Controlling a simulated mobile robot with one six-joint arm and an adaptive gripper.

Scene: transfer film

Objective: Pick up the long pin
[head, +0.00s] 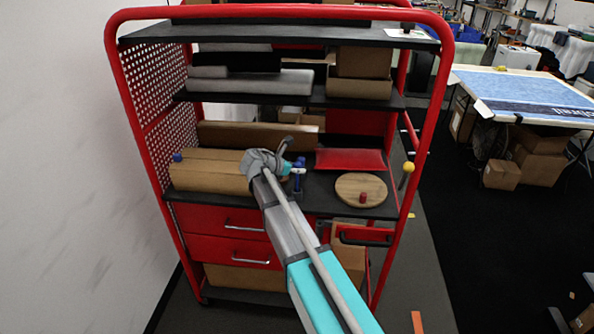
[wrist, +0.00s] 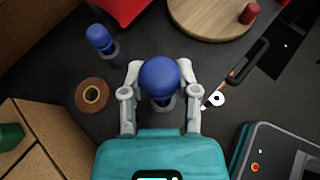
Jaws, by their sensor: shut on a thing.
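A blue-headed pin (wrist: 160,78) stands between the fingers of my gripper (wrist: 160,70) in the wrist view. The fingers are shut on it, one on each side, and its lower part is mostly hidden. A second blue-headed pin (wrist: 99,38) stands on the dark shelf at the upper left, apart from my gripper, and looks smaller. In the head view my gripper is over the cart's middle shelf, with a blue pin (head: 298,166) just right of it. I cannot tell there which pin that is.
A brown ring (wrist: 92,95) lies left of my gripper. A round wooden board (head: 361,189) with a red knob and a red packet (head: 350,160) lie to the right in the head view. Cardboard boxes (head: 210,172) stand left. The red cart frame (head: 420,150) bounds the shelf.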

